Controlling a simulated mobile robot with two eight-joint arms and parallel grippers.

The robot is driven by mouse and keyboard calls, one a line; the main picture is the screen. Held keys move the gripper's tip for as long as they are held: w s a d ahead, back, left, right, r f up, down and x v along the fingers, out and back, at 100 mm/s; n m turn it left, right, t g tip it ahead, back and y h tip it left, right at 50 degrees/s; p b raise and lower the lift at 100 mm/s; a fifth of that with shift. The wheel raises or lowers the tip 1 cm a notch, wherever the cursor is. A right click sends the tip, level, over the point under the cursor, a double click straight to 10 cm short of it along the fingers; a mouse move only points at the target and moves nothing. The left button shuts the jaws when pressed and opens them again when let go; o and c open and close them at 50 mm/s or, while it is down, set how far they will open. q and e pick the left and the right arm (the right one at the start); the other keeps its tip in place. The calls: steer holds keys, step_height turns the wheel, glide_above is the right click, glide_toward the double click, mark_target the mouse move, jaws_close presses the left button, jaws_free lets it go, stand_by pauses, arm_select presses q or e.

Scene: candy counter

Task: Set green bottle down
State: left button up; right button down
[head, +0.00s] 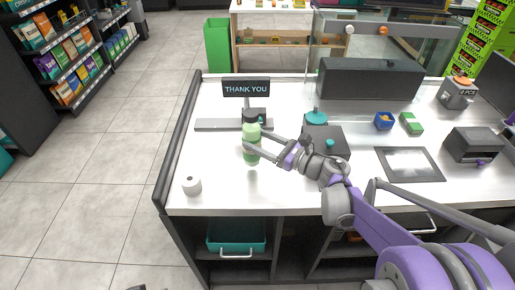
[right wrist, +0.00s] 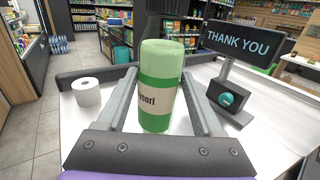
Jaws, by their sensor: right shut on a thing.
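The green bottle (head: 251,152) is upright over the left part of the white counter, with a pale green top and a white label. It fills the middle of the right wrist view (right wrist: 156,105). My right gripper (head: 247,149) is shut on it, one finger on each side. I cannot tell whether its base touches the counter (head: 215,150). My left gripper does not clearly show.
A white paper roll (head: 192,186) stands near the counter's left front. A THANK YOU display (head: 246,88) stands behind the bottle, and a dark grey box (head: 326,141) is to its right.

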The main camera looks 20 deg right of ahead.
steer(key=shift+f, duration=1.35)
steer(key=shift+f, duration=0.2)
steer(key=shift+c, duration=0.2)
jaws_free()
steer(key=shift+r, duration=0.1)
steer(key=shift+d+r, duration=0.1)
steer(key=shift+r, duration=0.05)
steer(key=b+v, duration=0.1)
steer(key=v, duration=1.1)
